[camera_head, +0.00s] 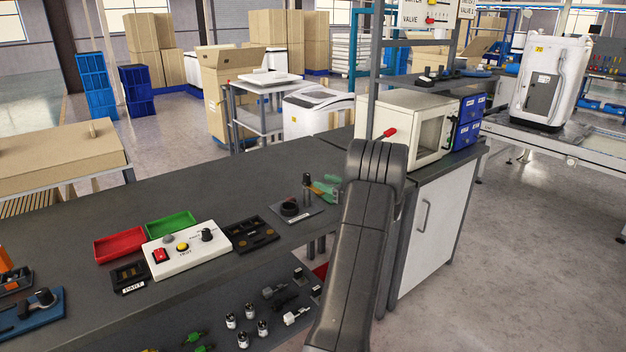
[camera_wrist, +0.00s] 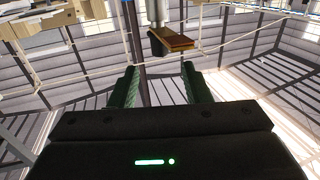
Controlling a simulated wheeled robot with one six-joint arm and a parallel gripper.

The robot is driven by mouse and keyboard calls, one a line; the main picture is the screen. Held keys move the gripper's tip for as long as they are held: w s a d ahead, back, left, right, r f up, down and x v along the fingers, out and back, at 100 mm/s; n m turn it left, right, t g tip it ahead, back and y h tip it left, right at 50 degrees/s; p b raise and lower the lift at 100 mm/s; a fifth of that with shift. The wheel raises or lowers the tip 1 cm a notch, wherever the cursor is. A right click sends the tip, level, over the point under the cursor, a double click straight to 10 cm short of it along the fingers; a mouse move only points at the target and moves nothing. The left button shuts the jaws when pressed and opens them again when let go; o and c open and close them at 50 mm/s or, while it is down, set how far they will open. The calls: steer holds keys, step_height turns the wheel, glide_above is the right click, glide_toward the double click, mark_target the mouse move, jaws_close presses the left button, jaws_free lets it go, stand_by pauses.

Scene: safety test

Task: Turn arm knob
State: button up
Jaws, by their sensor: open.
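A white control box (camera_head: 187,249) lies on the dark workbench at lower left in the head view. It carries a black knob (camera_head: 207,235) at its right end, a yellow button (camera_head: 182,247) and a red switch (camera_head: 160,255). The small label by the knob is too blurred to read. My gripper (camera_wrist: 160,72) shows in the wrist view with two dark green fingers apart and nothing between them. In the head view my arm rises at right of centre, away from the box; my gripper cannot be made out there. The wrist view does not show the box.
Red (camera_head: 120,245) and green (camera_head: 171,224) trays stand behind the box. A black tray (camera_head: 250,235) lies to its right. A blue fixture (camera_head: 30,311) sits at far left.

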mark_target(306, 174)
steer(key=v, duration=0.5)
steer(key=shift+s+d, duration=0.1)
steer(key=shift+s, duration=0.05)
steer(key=x, duration=1.3)
steer(key=shift+w+a, duration=0.3)
steer(key=shift+f, duration=0.1)
